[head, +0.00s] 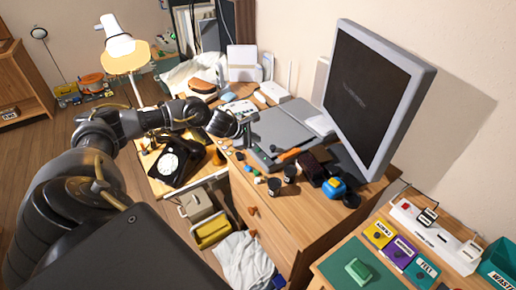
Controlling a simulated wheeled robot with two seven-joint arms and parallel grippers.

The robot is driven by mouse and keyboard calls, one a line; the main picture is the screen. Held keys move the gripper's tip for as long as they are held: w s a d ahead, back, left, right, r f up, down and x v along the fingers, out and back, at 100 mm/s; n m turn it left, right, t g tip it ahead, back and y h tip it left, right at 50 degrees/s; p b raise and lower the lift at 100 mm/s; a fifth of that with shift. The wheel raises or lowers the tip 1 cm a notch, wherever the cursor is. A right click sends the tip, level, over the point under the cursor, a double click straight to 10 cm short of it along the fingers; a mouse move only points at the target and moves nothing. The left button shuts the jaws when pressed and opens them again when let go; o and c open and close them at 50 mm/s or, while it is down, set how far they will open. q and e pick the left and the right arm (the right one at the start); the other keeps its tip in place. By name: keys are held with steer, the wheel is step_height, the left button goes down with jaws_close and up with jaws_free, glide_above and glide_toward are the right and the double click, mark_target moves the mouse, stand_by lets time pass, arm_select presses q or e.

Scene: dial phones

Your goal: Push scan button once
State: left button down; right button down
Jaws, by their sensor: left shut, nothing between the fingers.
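A flat grey device that looks like a scanner (285,124) lies on the wooden desk, left of the monitor. My left gripper (248,136) is shut and empty, at the left edge of this device. I cannot tell whether its fingertips touch the device or hover just above it. Small dark marks show on the device's front strip, but none can be read as the scan button at this size. My right gripper is not in view.
A large monitor (372,95) stands to the right. A black dial phone (175,162) sits below my left arm. Small jars, an orange item (289,155) and a blue-yellow object (334,188) crowd the desk's front. A lamp (122,52) stands behind the arm.

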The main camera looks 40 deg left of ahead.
mark_target(255, 152)
arm_select(q)
steer(key=shift+r+p, duration=0.65)
steer(key=shift+r, duration=0.85)
steer(key=shift+d+f, duration=0.1)
steer(key=shift+d, duration=0.05)
